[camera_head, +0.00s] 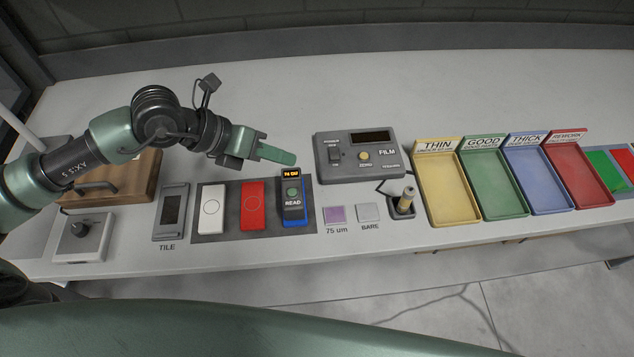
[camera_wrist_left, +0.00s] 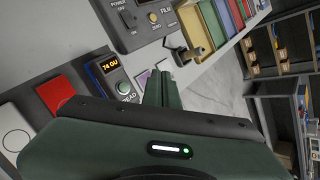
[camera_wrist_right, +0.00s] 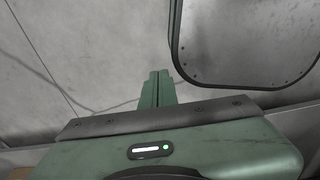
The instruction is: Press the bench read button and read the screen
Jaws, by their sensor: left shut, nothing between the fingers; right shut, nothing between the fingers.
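My left gripper (camera_head: 290,158) is shut and empty, above the bench just behind the reader, apart from the button. My right gripper (camera_wrist_right: 158,76) is shut and empty, seen only in its wrist view, with grey floor behind it.
A grey FILM gauge (camera_head: 357,158) with a dark display stands right of the reader. A cup with a probe (camera_head: 405,203) and yellow, green, blue and red trays (camera_head: 447,216) lie further right. A wooden box (camera_head: 112,180) and grey knob box (camera_head: 82,238) are left. The back bench is clear.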

